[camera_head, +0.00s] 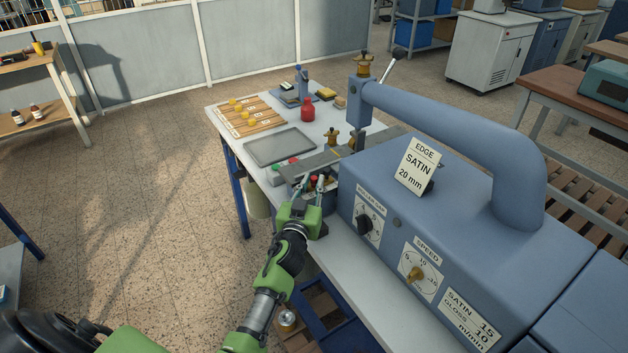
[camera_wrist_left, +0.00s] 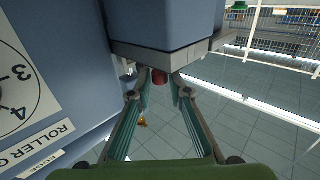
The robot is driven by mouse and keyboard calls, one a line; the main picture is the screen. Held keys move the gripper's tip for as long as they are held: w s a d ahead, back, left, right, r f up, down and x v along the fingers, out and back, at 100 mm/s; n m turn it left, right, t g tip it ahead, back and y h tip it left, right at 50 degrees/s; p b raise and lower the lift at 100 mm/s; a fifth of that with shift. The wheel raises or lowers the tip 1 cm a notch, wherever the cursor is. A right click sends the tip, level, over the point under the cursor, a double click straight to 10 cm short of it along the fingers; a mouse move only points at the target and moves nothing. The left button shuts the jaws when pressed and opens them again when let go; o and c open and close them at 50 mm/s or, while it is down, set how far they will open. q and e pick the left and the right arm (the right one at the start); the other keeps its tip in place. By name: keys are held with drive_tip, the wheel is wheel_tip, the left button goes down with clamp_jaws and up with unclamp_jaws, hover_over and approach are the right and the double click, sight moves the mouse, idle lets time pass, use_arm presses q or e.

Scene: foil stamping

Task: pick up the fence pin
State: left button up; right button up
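A red-headed pin (camera_head: 313,180), which looks like the fence pin, sits at the front end of the grey metal fence bar (camera_head: 327,158), beside the blue stamping machine. In the left wrist view the red piece (camera_wrist_left: 160,76) shows between my fingertips, just below a grey plate edge. My left gripper (camera_head: 312,186) reaches in from below with its two teal fingers on either side of the red piece. The fingers look apart, with a small gap at the red piece; contact is not clear. My right gripper is not in view.
The blue machine (camera_head: 440,220) with dials fills the right side, close to my left gripper. Open floor lies left.

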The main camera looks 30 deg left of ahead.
use_arm(q)
drive_tip(key=shift+x, duration=0.95)
clamp_jaws()
